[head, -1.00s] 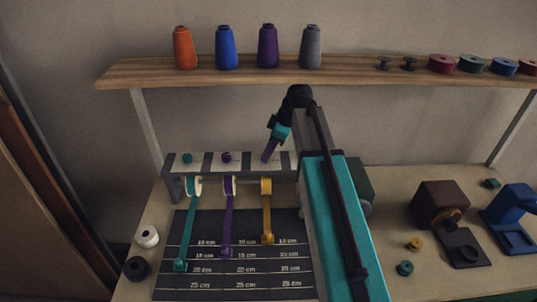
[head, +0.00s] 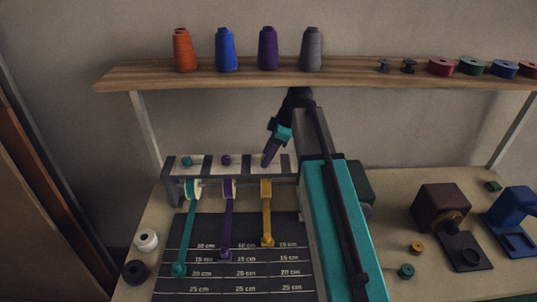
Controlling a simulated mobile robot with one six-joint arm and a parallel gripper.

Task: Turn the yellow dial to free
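A rack (head: 172,190) with pale and dark stripes on top stands at the back of the bench. A teal dial (head: 187,161) and a purple dial (head: 226,160) sit on it. The yellow dial cannot be seen; my gripper covers the spot above the yellow ribbon. The yellow ribbon (head: 266,215) hangs from its spool (head: 265,189) onto the dark measuring mat (head: 205,290), its end near the 10 cm line. My gripper (head: 267,157) points down with its tips at the rack top. Whether its fingers are apart or closed on something is too small to tell.
Teal (head: 185,235) and purple (head: 228,225) ribbons hang left of the yellow one. A shelf (head: 130,77) with thread cones runs above. A brown device (head: 440,205) and a blue device (head: 512,210) stand at right. Small spools lie at the mat's left.

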